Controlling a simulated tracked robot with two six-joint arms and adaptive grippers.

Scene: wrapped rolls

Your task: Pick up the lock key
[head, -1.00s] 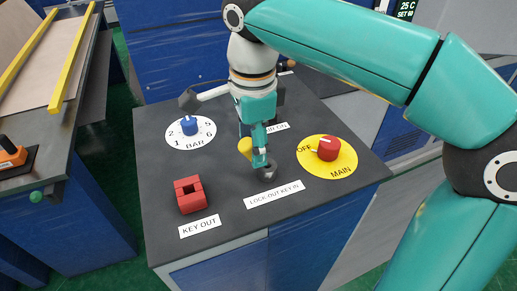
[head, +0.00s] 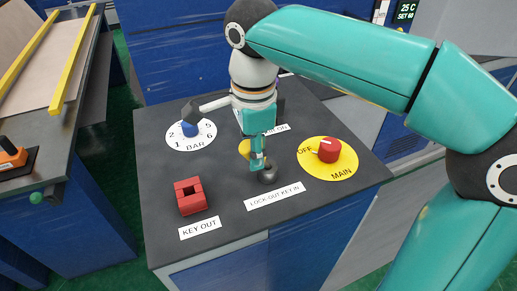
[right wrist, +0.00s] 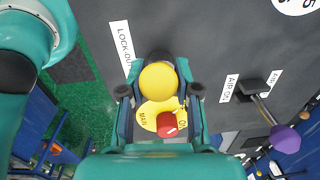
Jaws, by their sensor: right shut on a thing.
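The lock key (head: 244,148) shows as a yellow knob beside the fingers of my right gripper (head: 257,164). In the right wrist view the yellow round top of the lock key (right wrist: 158,82) sits between the two fingers of the right gripper (right wrist: 160,92), which are shut on it. A dark round lock-out socket (head: 268,175) stands close below and right of the fingertips, behind the "LOCK-OUT KEY IN" label (head: 275,195). The key's lower part is hidden, so I cannot tell whether it touches the socket. My left gripper is not in view.
On the dark panel top, a red slotted block (head: 190,197) stands behind the "KEY OUT" label. A red MAIN knob (head: 328,149) is at right and a blue BAR knob (head: 190,129) at left. A purple-ended lever (right wrist: 286,140) stands by the air labels.

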